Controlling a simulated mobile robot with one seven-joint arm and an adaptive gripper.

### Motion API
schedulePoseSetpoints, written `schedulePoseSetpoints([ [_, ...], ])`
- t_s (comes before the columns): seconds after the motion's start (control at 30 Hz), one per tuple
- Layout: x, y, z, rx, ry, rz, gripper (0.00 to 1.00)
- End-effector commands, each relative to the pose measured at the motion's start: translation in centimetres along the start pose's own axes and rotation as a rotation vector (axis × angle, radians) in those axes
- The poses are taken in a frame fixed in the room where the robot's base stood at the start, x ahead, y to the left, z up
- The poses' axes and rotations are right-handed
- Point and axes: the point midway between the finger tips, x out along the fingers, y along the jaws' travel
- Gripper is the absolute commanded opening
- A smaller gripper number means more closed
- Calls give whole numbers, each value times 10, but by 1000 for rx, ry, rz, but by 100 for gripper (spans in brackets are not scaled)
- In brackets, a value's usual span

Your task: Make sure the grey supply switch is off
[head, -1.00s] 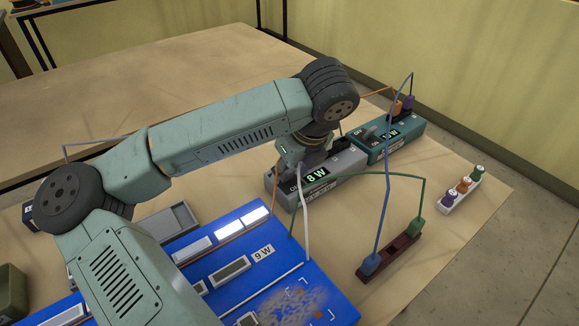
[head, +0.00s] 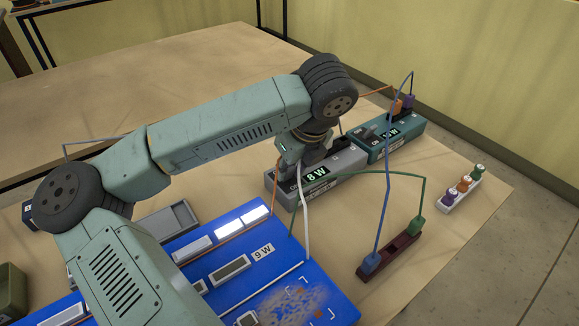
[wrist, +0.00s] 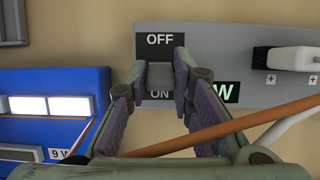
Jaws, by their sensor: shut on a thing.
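The grey supply (head: 345,166) stands on the table under my arm, with a green 8 W reading lit on its top. In the wrist view, the supply's grey face (wrist: 205,62) carries an OFF label at the far end and an ON label nearer me. The grey switch (wrist: 160,78) sits between these labels, close to ON. My gripper (wrist: 160,70) is shut on the switch, one finger on each side. In the head view, my gripper (head: 296,160) is at the left part of the supply, and its fingertips and the switch are hidden.
A teal supply (head: 378,151) adjoins the grey one. The blue board (head: 285,250) with lit white panels (head: 256,216) lies in front. Orange, white, green and blue wires (head: 387,170) rise near my gripper. A dark red terminal block (head: 392,255) lies to the right.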

Motion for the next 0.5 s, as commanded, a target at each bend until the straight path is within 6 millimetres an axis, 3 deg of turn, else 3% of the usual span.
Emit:
schedulePoseSetpoints([
  [0.5,4,0,14,-6,325,-1,0],
])
